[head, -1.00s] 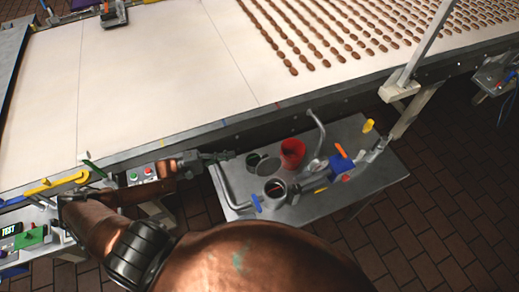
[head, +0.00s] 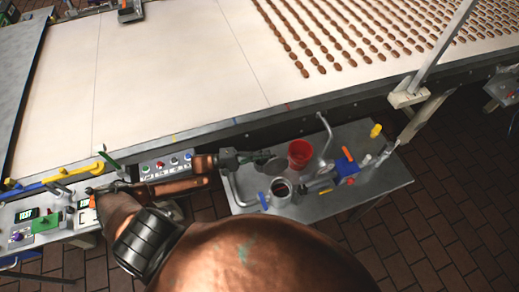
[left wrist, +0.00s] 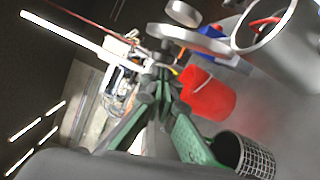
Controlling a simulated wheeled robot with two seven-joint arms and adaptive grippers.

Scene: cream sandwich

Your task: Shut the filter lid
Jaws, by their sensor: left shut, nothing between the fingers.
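The filter housing (head: 281,191) is an open-topped metal cylinder on the grey side table, with something red inside. A round grey disc, seemingly the filter lid (head: 267,166), is raised behind it, so the housing's mouth is uncovered. My left gripper (head: 264,156) is shut and empty, its tips close to the disc's upper edge; I cannot tell if they touch. In the left wrist view its green fingers (left wrist: 160,80) are together, and the open housing (left wrist: 275,28) is at upper right. My right gripper is out of view.
A red bucket (head: 300,154) stands just right of the gripper tips. A mesh basket (left wrist: 246,155) is close to the fingers. A blue-handled valve (head: 345,167) and bent pipes crowd the table's right side (head: 385,183). The conveyor edge (head: 225,133) runs behind.

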